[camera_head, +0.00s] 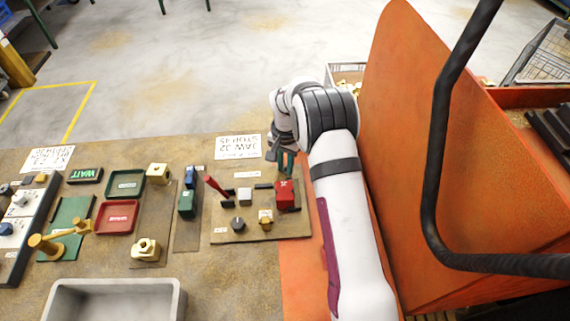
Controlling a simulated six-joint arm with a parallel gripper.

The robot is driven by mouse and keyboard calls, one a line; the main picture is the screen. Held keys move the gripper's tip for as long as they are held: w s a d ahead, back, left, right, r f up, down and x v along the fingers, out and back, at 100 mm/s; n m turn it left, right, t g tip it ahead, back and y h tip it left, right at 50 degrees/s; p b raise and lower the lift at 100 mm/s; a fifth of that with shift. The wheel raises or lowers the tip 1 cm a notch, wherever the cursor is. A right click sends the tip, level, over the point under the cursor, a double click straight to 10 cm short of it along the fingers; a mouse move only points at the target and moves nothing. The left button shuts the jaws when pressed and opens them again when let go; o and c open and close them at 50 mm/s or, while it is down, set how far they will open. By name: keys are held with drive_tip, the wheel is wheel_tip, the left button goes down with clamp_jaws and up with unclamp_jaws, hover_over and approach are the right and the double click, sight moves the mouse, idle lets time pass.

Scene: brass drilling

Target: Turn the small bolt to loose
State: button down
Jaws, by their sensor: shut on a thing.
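My gripper (281,167) is at the back right of the tan fixture board (220,232), pointing down just behind a red block (286,196). Its fingers are dark with a teal part between or beside them. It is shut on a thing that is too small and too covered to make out. I cannot pick out the small bolt for sure; it may be hidden at the fingertips. Whether it stands at tight or loose does not show.
A grey bin (115,287) is in front. A tall orange panel (440,150) stands at right.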

drive_tip(key=n, duration=0.6)
drive_tip(key=shift+d, duration=0.1)
drive_tip(key=shift+n, duration=0.3)
idle(0.4)
drive_tip(key=c, duration=1.1)
unclamp_jaws()
wheel_tip(320, 180, up, 16)
drive_tip(key=shift+f, duration=0.1)
